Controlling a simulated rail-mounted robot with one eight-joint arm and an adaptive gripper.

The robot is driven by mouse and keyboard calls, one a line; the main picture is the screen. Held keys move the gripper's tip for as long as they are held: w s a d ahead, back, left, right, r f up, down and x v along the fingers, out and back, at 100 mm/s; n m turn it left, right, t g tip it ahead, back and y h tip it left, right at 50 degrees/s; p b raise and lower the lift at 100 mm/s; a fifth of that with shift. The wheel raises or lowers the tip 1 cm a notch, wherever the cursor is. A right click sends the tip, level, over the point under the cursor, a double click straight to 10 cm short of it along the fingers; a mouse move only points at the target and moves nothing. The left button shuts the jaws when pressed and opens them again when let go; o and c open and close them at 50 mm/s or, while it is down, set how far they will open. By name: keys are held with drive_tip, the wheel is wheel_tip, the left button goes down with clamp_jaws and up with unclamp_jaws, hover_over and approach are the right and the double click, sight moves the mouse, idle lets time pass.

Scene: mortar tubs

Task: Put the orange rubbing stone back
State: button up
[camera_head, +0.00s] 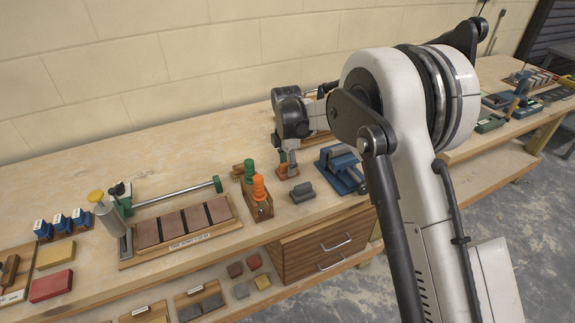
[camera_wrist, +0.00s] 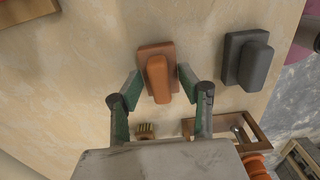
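The orange rubbing stone (camera_wrist: 158,78), a flat block with a raised grip, lies on the wooden bench top. In the wrist view it sits between the green-padded fingers of my gripper (camera_wrist: 162,80). The fingers are apart, one on each side of the stone, and close to its edges; I cannot tell whether either touches it.
A dark grey stone (camera_wrist: 247,60) of similar shape lies to the right; it also shows in the head view (camera_head: 302,192). A blue vise (camera_head: 340,170) stands farther right. A wooden holder with orange- and green-topped tools (camera_head: 258,205) is left. A board with brown plates (camera_head: 183,228) lies farther left.

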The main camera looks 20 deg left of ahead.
sight(287, 164)
drive_tip(key=shift+r, duration=0.1)
wheel_tip(287, 164, up, 12)
idle(0.5)
drive_tip(key=shift+r, duration=0.1)
drive_tip(key=s+d+r+m+t, duration=0.1)
drive_tip(key=s+d+r+m, duration=0.35)
drive_tip(key=d, duration=0.45)
drive_tip(key=s+d+r+m+t+y, duration=0.1)
drive_tip(key=s+d+r+m, duration=0.3)
drive_tip(key=d, duration=0.4)
drive_tip(key=s+d+r+m+t, duration=0.1)
drive_tip(key=s+d+r+m, duration=0.25)
drive_tip(key=d+r, duration=0.4)
drive_tip(key=s+d+f+m+t, duration=0.2)
drive_tip(key=s+d+f+m, duration=0.1)
drive_tip(key=s+d+m, duration=0.4)
drive_tip(key=s+d+f+m+t, duration=0.2)
drive_tip(key=s+d+f+m, duration=0.2)
drive_tip(key=s+d+m, duration=0.3)
drive_tip(key=s+d, duration=0.4)
drive_tip(key=s, duration=0.3)
drive_tip(key=shift+d+m+h, duration=0.2)
drive_tip(key=shift+m+h, duration=0.1)
drive_tip(key=shift+h, duration=0.1)
